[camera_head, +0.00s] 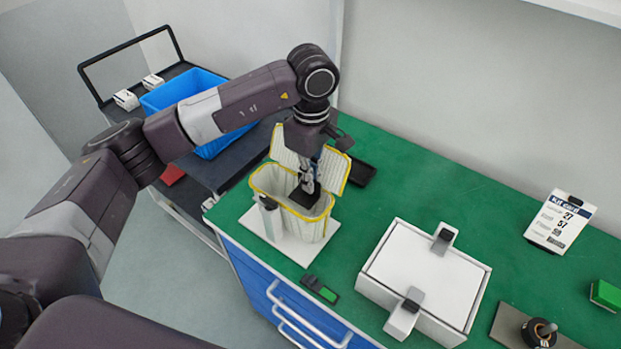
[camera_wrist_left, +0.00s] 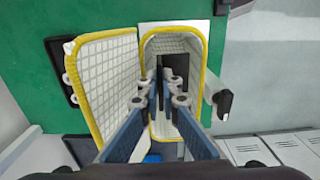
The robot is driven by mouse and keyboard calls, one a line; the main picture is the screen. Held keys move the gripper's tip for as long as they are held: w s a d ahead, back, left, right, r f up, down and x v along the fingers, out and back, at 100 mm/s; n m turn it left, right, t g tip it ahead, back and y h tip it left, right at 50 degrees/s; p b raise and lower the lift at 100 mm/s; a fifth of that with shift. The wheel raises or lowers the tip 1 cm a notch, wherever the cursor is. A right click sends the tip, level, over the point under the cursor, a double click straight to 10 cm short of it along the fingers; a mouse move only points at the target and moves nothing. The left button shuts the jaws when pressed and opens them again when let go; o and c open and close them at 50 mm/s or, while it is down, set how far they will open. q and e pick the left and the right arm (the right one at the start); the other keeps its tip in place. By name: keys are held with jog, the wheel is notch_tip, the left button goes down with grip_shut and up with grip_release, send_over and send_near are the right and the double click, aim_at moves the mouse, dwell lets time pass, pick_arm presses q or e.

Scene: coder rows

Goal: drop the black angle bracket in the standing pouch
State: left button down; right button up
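The standing pouch (camera_head: 266,181) is pale and quilted with a yellow rim, upright on a white base plate, its lid flap (camera_head: 334,169) open at the back. My left gripper (camera_head: 307,186) points down into the pouch mouth. The black angle bracket (camera_head: 305,197) is at its fingertips, inside the rim. The left wrist view also shows the pouch (camera_wrist_left: 196,45), the bracket (camera_wrist_left: 175,67) and the gripper (camera_wrist_left: 167,88); the fingers are close together and look shut on the bracket. The pouch's bottom is mostly hidden. My right gripper is out of view.
A white box (camera_head: 425,270) with clips stands right of the pouch on the green bench (camera_head: 430,190). A black tray (camera_head: 361,172) lies behind the pouch, a black and green item (camera_head: 320,290) in front. A blue bin (camera_head: 215,148) stands on a dark cart at left.

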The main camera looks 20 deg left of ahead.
pick_arm(q)
jog(key=shift+f+b, duration=0.4)
jog(key=shift+f, duration=0.1)
jog(key=c, duration=2.1)
grip_release()
notch_tip(320, 180, up, 12)
jog(key=shift+r, duration=0.1)
